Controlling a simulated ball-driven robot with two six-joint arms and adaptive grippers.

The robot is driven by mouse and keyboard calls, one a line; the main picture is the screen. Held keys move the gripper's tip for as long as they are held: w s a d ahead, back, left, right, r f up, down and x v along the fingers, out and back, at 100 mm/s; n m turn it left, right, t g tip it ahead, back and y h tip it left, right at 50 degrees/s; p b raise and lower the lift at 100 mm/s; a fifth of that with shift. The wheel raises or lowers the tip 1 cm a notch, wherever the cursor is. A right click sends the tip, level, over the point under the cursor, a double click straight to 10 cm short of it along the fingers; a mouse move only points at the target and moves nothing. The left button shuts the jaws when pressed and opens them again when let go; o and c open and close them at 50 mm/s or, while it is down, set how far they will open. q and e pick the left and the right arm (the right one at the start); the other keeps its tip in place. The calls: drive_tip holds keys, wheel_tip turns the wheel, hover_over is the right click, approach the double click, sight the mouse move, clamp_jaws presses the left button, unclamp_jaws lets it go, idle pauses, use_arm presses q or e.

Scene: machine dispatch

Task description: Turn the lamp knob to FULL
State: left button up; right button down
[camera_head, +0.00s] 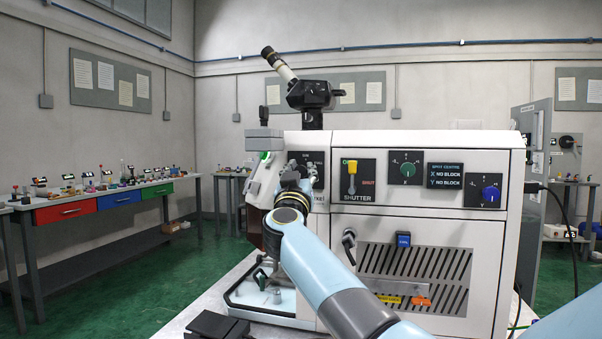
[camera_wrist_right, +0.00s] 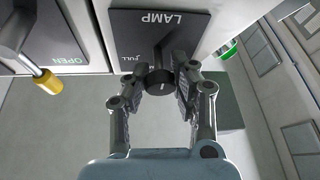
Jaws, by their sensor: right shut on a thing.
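The lamp knob (camera_wrist_right: 160,84) is a dark round knob with a light mark. It sits on a black panel labelled LAMP (camera_wrist_right: 160,28) with FULL printed beside it; the label reads upside down in the right wrist view. My right gripper (camera_wrist_right: 162,80) is shut on the knob, one finger on each side. In the head view my right gripper (camera_head: 296,172) is at the left part of the machine's front and hides the knob. The lamp panel (camera_head: 306,160) shows partly behind it. My left gripper is not in view.
The shutter panel with a yellow lever (camera_head: 352,178) is just right of my gripper; the lever also shows in the right wrist view (camera_wrist_right: 48,82). Green (camera_head: 407,170) and blue (camera_head: 490,194) dials are further right. A microscope eyepiece tube (camera_head: 279,63) rises above the machine.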

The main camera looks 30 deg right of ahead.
drive_tip(key=shift+m+h, duration=0.3)
drive_tip(key=shift+m, duration=0.3)
drive_tip(key=m+g+h, duration=0.1)
drive_tip(key=m+g, duration=0.1)
drive_tip(key=m, duration=0.2)
drive_tip(key=m+g+h, duration=0.2)
drive_tip(key=m, duration=0.2)
drive_tip(key=shift+m, duration=0.3)
drive_tip(key=m+g, duration=0.1)
drive_tip(key=m, duration=0.2)
drive_tip(key=m+g+b, duration=0.1)
drive_tip(key=m+g, duration=0.1)
drive_tip(key=m, duration=0.2)
drive_tip(key=shift+f+m+g+h, duration=0.1)
drive_tip(key=shift+m+g+h, duration=0.2)
drive_tip(key=shift+h, duration=0.1)
drive_tip(key=c, duration=1)
unclamp_jaws()
drive_tip(key=shift+a, duration=0.1)
